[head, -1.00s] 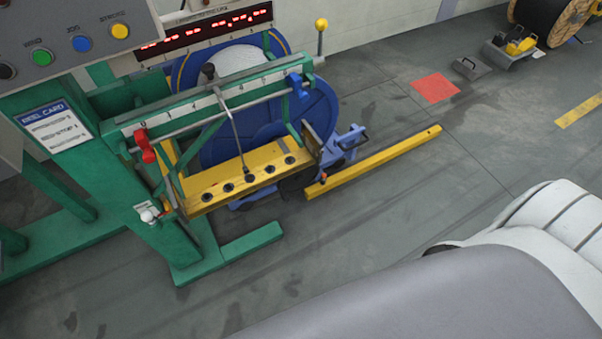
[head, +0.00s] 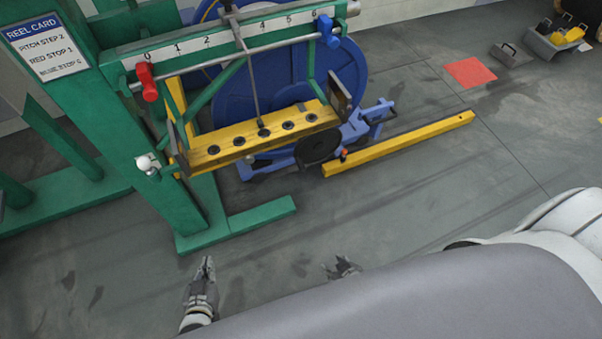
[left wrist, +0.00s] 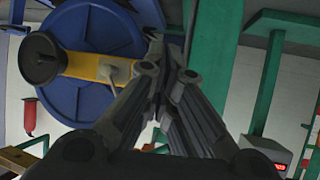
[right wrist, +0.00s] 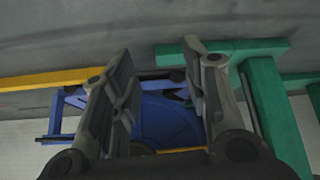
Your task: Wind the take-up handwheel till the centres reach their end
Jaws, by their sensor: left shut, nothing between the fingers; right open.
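A dark round disc (head: 318,148), apparently the handwheel, sits by the right end of the yellow perforated bar (head: 235,149). A dark disc (left wrist: 42,60) with a raised knob also shows in the left wrist view, at the end of a yellow bar. The blue reel (head: 285,85) stands behind the bar; its centres cannot be made out. My left gripper (head: 208,262) is shut and empty, low in front of the green frame, apart from the disc. My right gripper (head: 343,264) is open and empty, also apart from it.
A green foot (head: 262,216) juts over the floor before my grippers. A numbered scale rail (head: 220,40) carries a red stop (head: 147,82) and a blue stop (head: 328,32). A yellow floor rail (head: 400,143) lies right. A white-ball lever (head: 147,163) sticks out left.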

